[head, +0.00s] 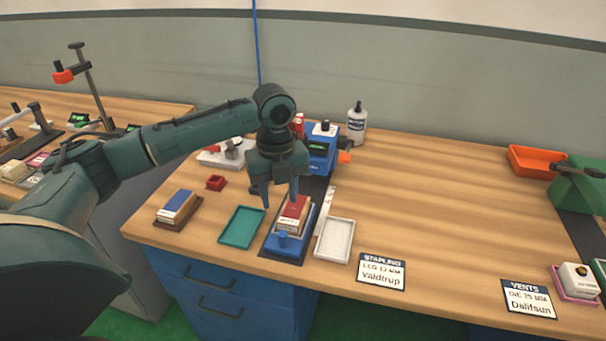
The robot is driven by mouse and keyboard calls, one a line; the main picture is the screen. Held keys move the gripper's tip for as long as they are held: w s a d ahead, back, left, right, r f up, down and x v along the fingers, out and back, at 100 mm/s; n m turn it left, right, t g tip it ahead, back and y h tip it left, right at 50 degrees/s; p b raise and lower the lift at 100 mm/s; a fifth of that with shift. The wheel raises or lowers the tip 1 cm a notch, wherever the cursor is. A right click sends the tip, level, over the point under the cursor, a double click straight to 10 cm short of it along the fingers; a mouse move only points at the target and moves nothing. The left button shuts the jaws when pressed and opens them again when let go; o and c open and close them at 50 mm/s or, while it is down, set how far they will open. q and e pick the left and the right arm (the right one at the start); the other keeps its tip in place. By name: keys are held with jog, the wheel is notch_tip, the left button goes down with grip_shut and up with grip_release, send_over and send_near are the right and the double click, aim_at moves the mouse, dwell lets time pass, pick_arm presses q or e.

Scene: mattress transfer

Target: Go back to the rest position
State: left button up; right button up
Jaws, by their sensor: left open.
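My left gripper (279,192) hangs from my green left arm, which comes in from the left. Its fingers point down and stand apart. A small block with a red top (293,214) sits just below and right of the fingertips, on a blue fixture (283,243) on a dark mat. Nothing shows between the fingers. Whether a fingertip touches the block is hard to tell. My right gripper is not in view.
A teal tray (241,227) and a white tray (335,240) flank the fixture. A blue-topped block (178,206) lies left. A blue machine (321,150) and a white bottle (357,124) stand behind. The tabletop (440,190) is clear to the right, up to an orange bin (535,160).

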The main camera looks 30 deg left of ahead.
pick_arm(q)
jog(key=s+d+f+n+t+h, duration=0.1)
jog(key=s+d+f+n, duration=0.45)
jog(key=d, duration=0.35)
jog(key=s+d+f+n+t+h, duration=0.1)
jog(key=s+d+f+n+h, duration=0.1)
jog(key=s+d+f+n, duration=0.35)
jog(key=s+a+f+n+t+y, duration=0.25)
jog(key=s+a+n, duration=0.25)
jog(key=s+n, duration=0.75)
jog(key=w+d+f+t+h, duration=0.3)
jog(key=w+d+f+t, duration=0.3)
jog(key=shift+w+f, duration=0.2)
jog(key=shift+w, duration=0.05)
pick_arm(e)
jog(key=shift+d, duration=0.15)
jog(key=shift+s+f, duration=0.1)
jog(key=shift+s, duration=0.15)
